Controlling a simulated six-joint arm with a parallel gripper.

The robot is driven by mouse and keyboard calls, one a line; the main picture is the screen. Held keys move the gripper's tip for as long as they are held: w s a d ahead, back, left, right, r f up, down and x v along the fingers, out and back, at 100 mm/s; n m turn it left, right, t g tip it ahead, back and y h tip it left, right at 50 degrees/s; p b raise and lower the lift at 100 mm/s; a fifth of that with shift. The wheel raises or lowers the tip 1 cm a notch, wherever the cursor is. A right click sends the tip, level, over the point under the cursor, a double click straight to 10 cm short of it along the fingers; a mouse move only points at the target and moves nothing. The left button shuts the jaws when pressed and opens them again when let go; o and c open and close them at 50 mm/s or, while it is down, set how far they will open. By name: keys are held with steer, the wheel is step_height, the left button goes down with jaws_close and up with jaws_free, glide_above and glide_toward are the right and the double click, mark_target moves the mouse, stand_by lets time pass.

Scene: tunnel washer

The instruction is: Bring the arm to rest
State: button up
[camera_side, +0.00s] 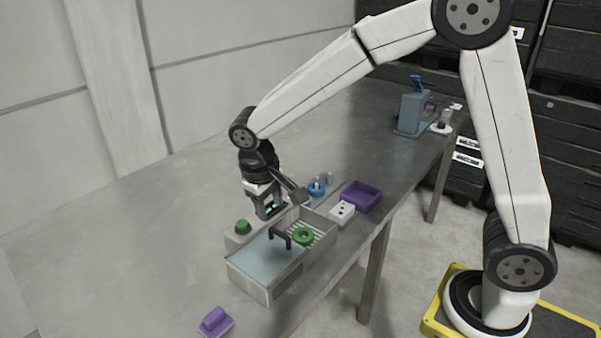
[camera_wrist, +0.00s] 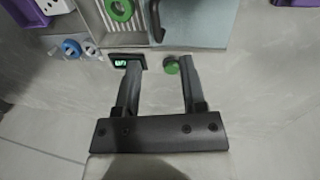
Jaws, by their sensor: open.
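The tunnel washer (camera_side: 262,278) is a grey metal box on the table, with a pale blue lid or panel on one part and a slatted part beside it. A green ring (camera_side: 304,236) lies on the slats, next to a black arched handle (camera_side: 279,238). A green button (camera_side: 242,226) stands on the back side; it shows in the wrist view (camera_wrist: 171,67) near the right fingertip. A small green-lit display (camera_wrist: 122,61) is near the left fingertip. My gripper (camera_wrist: 158,64) is open and empty, just behind the washer; contact cannot be told.
A purple tray (camera_side: 361,196), a white block with holes (camera_side: 341,213) and a blue round part (camera_side: 317,188) stand right of the washer. A purple block (camera_side: 215,322) lies in front. A blue-grey device (camera_side: 411,113) stands at the far end. The table's left side is clear.

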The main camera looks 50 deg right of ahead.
steer(key=s+d+f+t+y, duration=0.1)
steer(key=s+d+f, duration=0.1)
steer(key=s, duration=0.4)
steer(key=s+d+f+t+y, duration=0.1)
steer(key=s+d+f, duration=0.1)
steer(key=s+d, duration=0.2)
steer(key=s, duration=0.2)
steer(key=shift+s+f+t, duration=0.3)
steer(key=shift+s, duration=0.1)
